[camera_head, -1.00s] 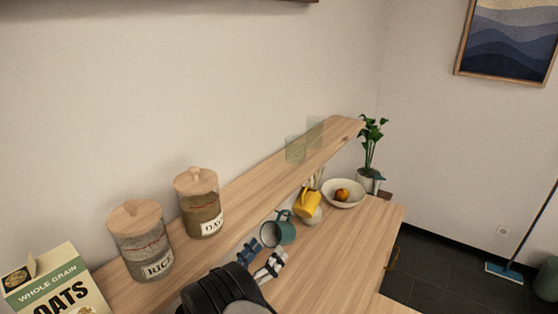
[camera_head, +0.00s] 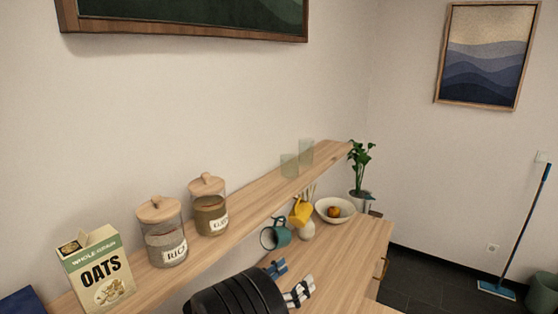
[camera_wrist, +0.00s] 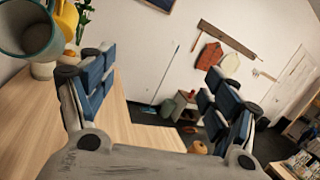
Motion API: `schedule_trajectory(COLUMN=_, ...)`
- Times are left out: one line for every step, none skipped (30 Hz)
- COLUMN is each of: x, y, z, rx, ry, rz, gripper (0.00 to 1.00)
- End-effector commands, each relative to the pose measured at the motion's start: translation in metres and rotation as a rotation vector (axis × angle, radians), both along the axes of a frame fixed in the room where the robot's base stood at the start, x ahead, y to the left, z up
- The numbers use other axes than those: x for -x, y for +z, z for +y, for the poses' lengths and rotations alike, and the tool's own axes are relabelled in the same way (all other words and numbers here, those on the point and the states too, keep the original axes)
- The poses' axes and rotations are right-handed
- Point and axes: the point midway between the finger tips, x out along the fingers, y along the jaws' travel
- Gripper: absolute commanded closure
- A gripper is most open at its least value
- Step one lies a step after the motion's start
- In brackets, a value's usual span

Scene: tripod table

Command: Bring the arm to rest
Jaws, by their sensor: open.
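My gripper (camera_head: 288,281) is open and empty, with its blue-padded fingers spread apart. In the wrist view the gripper (camera_wrist: 158,68) has nothing between its fingers. It is over the wooden counter, in front of the shelf and close to a teal mug (camera_head: 275,236). The teal mug also shows at the top left of the wrist view (camera_wrist: 28,36), beside the left finger and apart from it. A yellow mug (camera_head: 299,213) is just beyond the teal one, and both appear to hang below the shelf edge. My dark arm hides part of the counter.
The wooden shelf (camera_head: 245,214) carries a rice jar (camera_head: 163,238), a second jar (camera_head: 209,208), an oats box (camera_head: 100,275) and clear glasses. A bowl (camera_head: 334,211) with fruit and a plant (camera_head: 361,165) stand farther back. The counter (camera_wrist: 140,135) below my gripper looks clear.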

Motion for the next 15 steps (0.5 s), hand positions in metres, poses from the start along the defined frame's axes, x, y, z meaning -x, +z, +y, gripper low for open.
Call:
schedule_trajectory(x=0.004, y=0.012, z=-0.013, rx=-0.045, ry=-0.038, rz=-0.013, gripper=0.19)
schedule_trajectory(x=0.007, y=0.017, z=-0.022, rx=-0.075, ry=-0.063, rz=-0.018, gripper=0.19)
schedule_trajectory(x=0.012, y=0.024, z=-0.035, rx=-0.117, ry=-0.099, rz=-0.027, gripper=0.19)
schedule_trajectory(x=0.016, y=0.03, z=-0.045, rx=-0.152, ry=-0.129, rz=-0.035, gripper=0.19)
schedule_trajectory(x=0.022, y=0.035, z=-0.055, rx=-0.191, ry=-0.16, rz=-0.043, gripper=0.19)
schedule_trajectory(x=0.03, y=0.043, z=-0.071, rx=-0.246, ry=-0.206, rz=-0.058, gripper=0.19)
schedule_trajectory(x=0.038, y=0.049, z=-0.082, rx=-0.295, ry=-0.242, rz=-0.073, gripper=0.19)
schedule_trajectory(x=0.048, y=0.055, z=-0.095, rx=-0.346, ry=-0.284, rz=-0.087, gripper=0.19)
schedule_trajectory(x=0.062, y=0.062, z=-0.111, rx=-0.419, ry=-0.34, rz=-0.112, gripper=0.19)
schedule_trajectory(x=0.073, y=0.066, z=-0.122, rx=-0.476, ry=-0.381, rz=-0.132, gripper=0.19)
schedule_trajectory(x=0.085, y=0.07, z=-0.132, rx=-0.532, ry=-0.423, rz=-0.152, gripper=0.19)
schedule_trajectory(x=0.101, y=0.075, z=-0.144, rx=-0.608, ry=-0.477, rz=-0.183, gripper=0.19)
schedule_trajectory(x=0.114, y=0.077, z=-0.153, rx=-0.665, ry=-0.519, rz=-0.207, gripper=0.19)
schedule_trajectory(x=0.127, y=0.079, z=-0.159, rx=-0.722, ry=-0.558, rz=-0.232, gripper=0.19)
schedule_trajectory(x=0.145, y=0.081, z=-0.168, rx=-0.799, ry=-0.611, rz=-0.267, gripper=0.19)
